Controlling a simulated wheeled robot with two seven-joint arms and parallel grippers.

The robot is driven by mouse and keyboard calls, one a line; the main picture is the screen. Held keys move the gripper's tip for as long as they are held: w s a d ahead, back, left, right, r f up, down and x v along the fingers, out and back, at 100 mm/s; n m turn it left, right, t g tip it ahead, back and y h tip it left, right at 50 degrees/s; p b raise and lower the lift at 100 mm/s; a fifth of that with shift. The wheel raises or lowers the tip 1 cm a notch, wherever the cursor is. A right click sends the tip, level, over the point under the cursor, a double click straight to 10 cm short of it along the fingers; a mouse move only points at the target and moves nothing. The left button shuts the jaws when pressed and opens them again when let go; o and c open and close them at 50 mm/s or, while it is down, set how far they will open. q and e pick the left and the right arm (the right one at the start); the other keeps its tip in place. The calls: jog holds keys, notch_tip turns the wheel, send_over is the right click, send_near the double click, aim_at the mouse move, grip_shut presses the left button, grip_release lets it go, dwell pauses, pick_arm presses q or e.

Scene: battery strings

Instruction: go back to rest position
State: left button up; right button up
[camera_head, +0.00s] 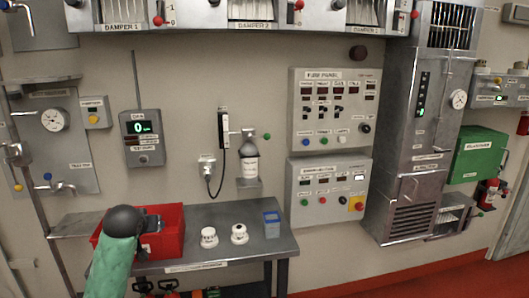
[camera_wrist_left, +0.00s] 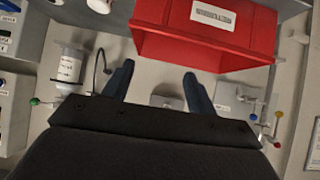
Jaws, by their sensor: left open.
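My left arm comes in from the lower left of the head view, in front of a red bin (camera_head: 170,238) on the grey metal table (camera_head: 232,216). The wrist view shows my left gripper (camera_wrist_left: 158,76) open, its two dark fingers spread with nothing between them. The red bin (camera_wrist_left: 208,45) is at the top of the wrist view, beyond the fingertips and apart from them. My right gripper is not in view.
Two white round parts (camera_head: 209,237) and a blue-grey box (camera_head: 271,224) stand on the table. The wall holds a bottle (camera_head: 249,164) on a bracket, a gas meter (camera_head: 141,132), a flow panel (camera_head: 333,108) and a tall grey cabinet (camera_head: 418,125).

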pick_arm(q)
jog(key=s+d+f+m+g, duration=0.15)
jog(key=s+d+f, duration=0.25)
jog(key=s+f, duration=0.65)
jog(key=s+d+f+m+g, duration=0.15)
jog(key=s+d+f, duration=0.25)
jog(key=s+f, duration=0.6)
jog(key=s+d+f+g+h, duration=0.1)
jog(key=s+d+f, duration=0.15)
jog(key=s, duration=0.55)
jog(key=s+d+f+g, duration=0.1)
jog(key=s+f, duration=0.3)
jog(key=s, duration=0.3)
jog(key=s+d+f+g+h, duration=0.1)
jog(key=s+d+f+g, duration=0.15)
jog(key=s, duration=0.55)
jog(key=s+d+f, duration=0.1)
jog(key=s+f, duration=0.1)
jog(key=f, duration=1.7)
jog(key=s+d+f+g, duration=0.1)
jog(key=s+d+f, duration=0.1)
jog(key=f, duration=1.7)
jog(key=shift+s+d+m, duration=0.2)
jog(key=shift+s+m, duration=0.2)
jog(key=shift+s, duration=0.15)
